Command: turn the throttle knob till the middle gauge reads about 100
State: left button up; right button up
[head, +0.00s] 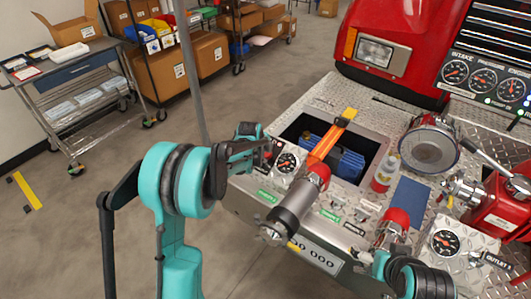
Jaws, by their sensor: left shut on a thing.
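My left gripper (264,150) reaches in from the left to the bumper's left corner, beside a small round gauge. It is shut on a small part there, which I take to be the throttle knob; the fingers hide most of it.

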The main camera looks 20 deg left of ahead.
dwell(0.3)
pick_arm(q)
jog(key=o, duration=1.1)
jog(key=shift+o, duration=0.2)
jog(key=v, duration=1.2)
jog(key=shift+f, duration=0.1)
jog(key=shift+s, duration=0.1)
